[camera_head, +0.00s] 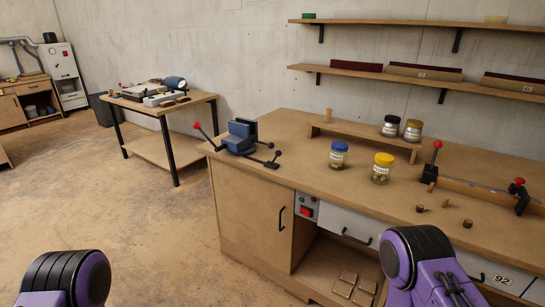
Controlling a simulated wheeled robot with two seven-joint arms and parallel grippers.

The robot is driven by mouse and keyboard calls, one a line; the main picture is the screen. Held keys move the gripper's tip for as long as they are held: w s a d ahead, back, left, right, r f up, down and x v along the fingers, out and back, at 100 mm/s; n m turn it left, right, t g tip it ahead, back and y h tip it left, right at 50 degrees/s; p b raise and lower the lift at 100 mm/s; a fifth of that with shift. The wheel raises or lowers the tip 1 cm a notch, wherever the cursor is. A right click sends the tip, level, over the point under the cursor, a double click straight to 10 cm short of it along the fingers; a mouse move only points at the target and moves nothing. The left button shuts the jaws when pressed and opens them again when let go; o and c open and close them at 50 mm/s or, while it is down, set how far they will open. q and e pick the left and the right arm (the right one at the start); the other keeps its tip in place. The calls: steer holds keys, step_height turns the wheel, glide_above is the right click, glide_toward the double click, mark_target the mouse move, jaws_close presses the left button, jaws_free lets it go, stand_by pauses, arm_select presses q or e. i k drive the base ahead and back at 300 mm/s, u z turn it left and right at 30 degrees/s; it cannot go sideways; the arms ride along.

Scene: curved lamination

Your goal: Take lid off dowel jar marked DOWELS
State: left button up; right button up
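Two labelled glass jars stand on the bench top: one with a blue lid (340,147) and one with a yellow lid (384,159). The yellow-lidded jar (380,174) holds tan contents; the blue-lidded jar (338,160) also has something pale inside. Two more jars, one with a black lid (392,119) and one with a brownish-yellow lid (414,124), stand on the low riser behind. Their labels are too small to read, so I cannot tell which says DOWELS. All four lids are on. Only purple and black parts of my arms show at the bottom; neither gripper's fingers are visible.
The wooden bench (290,139) carries a blue vise (241,137) at left and a red-knobbed clamp fixture (480,190) at right. Small wooden pegs (445,203) lie right of the jars. The low riser (350,134) stands behind. Bare bench surrounds the two front jars.

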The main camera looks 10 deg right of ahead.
mark_target(337, 159)
steer(key=u, duration=0.55)
steer(key=i, duration=1.4)
steer(key=z, duration=0.65)
